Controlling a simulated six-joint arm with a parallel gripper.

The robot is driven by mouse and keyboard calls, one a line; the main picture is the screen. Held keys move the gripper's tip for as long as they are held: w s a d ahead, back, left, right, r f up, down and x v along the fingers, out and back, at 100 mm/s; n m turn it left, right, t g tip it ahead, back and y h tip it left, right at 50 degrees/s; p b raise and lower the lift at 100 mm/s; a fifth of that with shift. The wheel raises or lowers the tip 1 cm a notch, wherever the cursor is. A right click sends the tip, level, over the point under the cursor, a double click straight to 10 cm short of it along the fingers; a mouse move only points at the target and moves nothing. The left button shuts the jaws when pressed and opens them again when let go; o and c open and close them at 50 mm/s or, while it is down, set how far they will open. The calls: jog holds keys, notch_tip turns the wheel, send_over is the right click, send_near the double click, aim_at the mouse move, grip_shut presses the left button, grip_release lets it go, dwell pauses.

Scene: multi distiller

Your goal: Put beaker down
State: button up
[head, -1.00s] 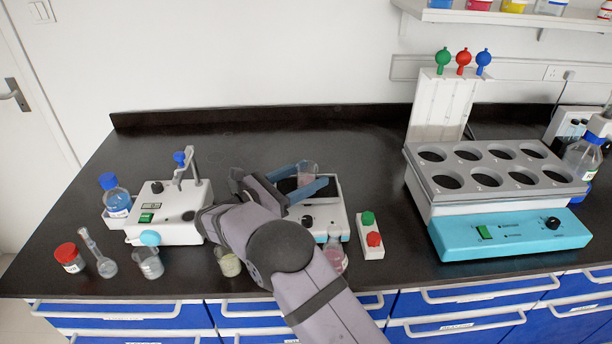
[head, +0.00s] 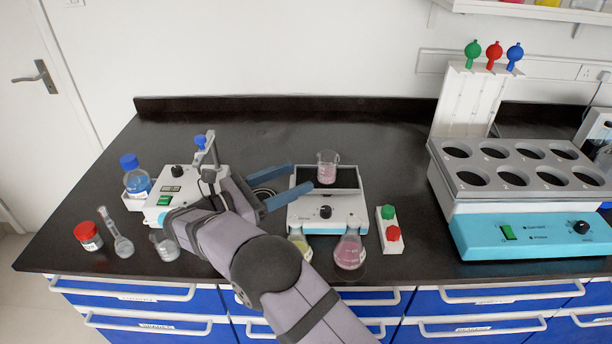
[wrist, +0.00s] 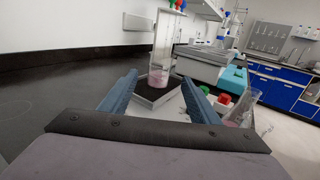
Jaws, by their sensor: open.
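A clear glass beaker (head: 327,168) with a little pink liquid stands upright on the dark top plate of a small white device (head: 326,212). In the wrist view the beaker (wrist: 159,78) stands ahead, between and beyond my fingertips. My gripper (head: 284,186) is open and empty, to the left of the beaker and apart from it. Its blue fingers show on both sides of the wrist view, pointing toward the beaker.
Flasks with pink liquid (head: 350,250) and yellowish liquid (head: 300,242) stand at the device's front. A large turquoise device with round wells (head: 515,235) fills the right. The counter behind is clear.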

jog(key=shift+v, duration=0.85)
